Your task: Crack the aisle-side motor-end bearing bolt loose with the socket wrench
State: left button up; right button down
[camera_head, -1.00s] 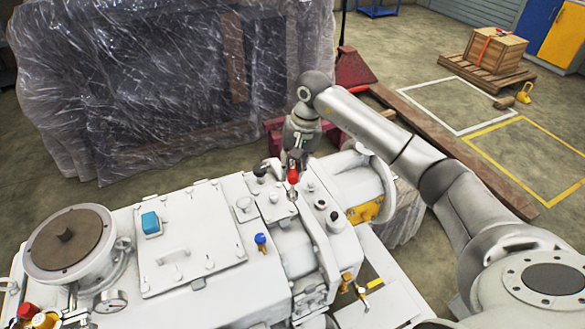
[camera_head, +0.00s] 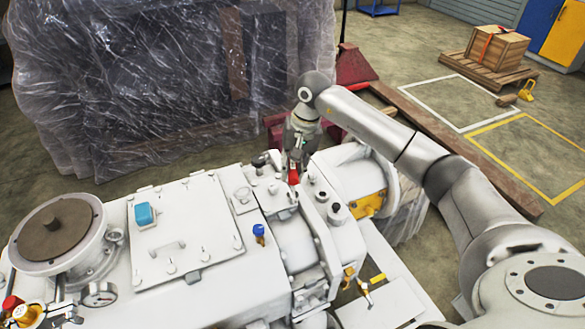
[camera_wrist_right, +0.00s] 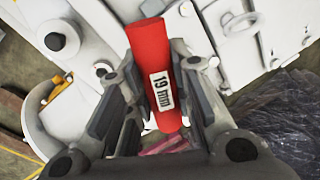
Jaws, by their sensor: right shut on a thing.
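My right gripper (camera_head: 297,160) is shut on the red handle of the socket wrench (camera_head: 293,176), at the far side of the white vacuum pump (camera_head: 215,235). In the right wrist view the gripper (camera_wrist_right: 150,85) has its fingers on both sides of the red handle (camera_wrist_right: 160,65), which bears a "19 mm" label. The wrench's socket end and the motor-end bearing bolt cannot be made out, so I cannot tell whether they touch. My left gripper is not in view.
A plastic-wrapped machine (camera_head: 170,80) stands close behind the pump. A wooden beam (camera_head: 480,165) lies on the floor at the right. A crate on a pallet (camera_head: 485,72) stands farther back. Several knobs, bolts and a blue-topped valve (camera_head: 259,230) stick up from the pump.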

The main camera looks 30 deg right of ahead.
dwell(0.4)
jog(key=shift+b, duration=0.35)
jog(key=shift+b, duration=0.3)
dwell(0.4)
jog(key=shift+f+b, duration=0.6)
dwell(0.5)
